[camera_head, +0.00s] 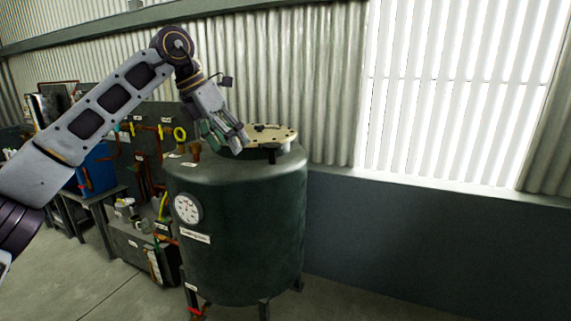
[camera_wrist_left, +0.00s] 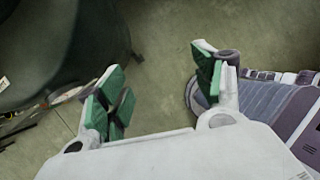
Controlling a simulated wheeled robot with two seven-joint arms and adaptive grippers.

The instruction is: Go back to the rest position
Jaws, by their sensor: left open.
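My left gripper (camera_head: 229,143) is at the top of the dark green tank (camera_head: 245,225), in front of its round tan lid (camera_head: 272,135). In the left wrist view its green-padded fingers (camera_wrist_left: 158,88) are spread apart, with nothing between them. That view looks down past the tank's dark side (camera_wrist_left: 75,45) to the floor. Whether the gripper touches the tank top cannot be told. My right gripper is not in view.
A round gauge (camera_head: 187,209) is on the tank's front. Pipes with a yellow ring valve (camera_head: 180,134), a blue container (camera_head: 97,168) and a bench stand to the left. A low dark wall (camera_head: 430,240) runs behind on the right. Floor (camera_head: 110,298) shows at lower left.

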